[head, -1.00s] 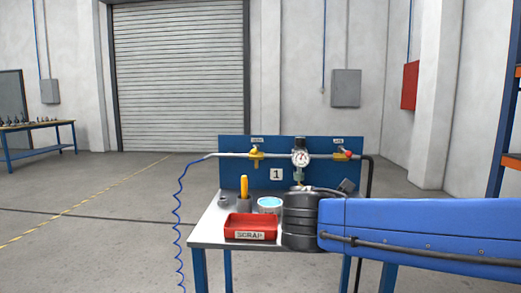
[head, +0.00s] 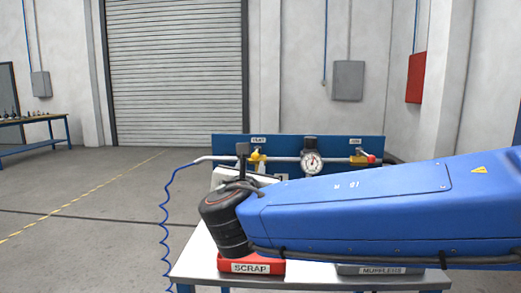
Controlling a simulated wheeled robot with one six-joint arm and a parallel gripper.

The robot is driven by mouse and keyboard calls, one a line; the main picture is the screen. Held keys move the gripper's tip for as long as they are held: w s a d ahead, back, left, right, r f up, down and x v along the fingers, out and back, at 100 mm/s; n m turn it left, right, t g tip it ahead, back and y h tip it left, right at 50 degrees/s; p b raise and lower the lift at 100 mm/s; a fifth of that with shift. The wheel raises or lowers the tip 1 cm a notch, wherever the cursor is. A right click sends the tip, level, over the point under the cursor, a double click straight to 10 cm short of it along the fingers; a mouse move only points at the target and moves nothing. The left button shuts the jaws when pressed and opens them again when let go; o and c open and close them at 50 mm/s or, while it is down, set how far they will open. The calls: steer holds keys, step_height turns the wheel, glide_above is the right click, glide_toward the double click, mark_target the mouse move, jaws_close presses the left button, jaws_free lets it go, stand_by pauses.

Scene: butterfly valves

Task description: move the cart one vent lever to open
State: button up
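A blue backboard (head: 225,143) at the back of the cart carries a grey pipe, with two yellow valves. The left valve (head: 256,157) has a yellow lever, and its small label (head: 258,140) is too blurred to read surely. The right valve (head: 362,157) has a red-tipped handle; its label is also too small to read. My blue arm reaches in from the right, and its dark wrist joint is left of centre. My gripper's fingers are hidden or indistinct, so contact with a lever cannot be told.
A round gauge (head: 312,161) sits between the valves. A red scrap tray (head: 251,267) and a grey tray (head: 381,270) stand on the cart top (head: 199,262). A coiled blue hose (head: 166,222) hangs at the left. The floor to the left is open.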

mark_target(257, 149)
steer(key=w, duration=1.7)
steer(key=shift+d, duration=0.3)
jaws_close()
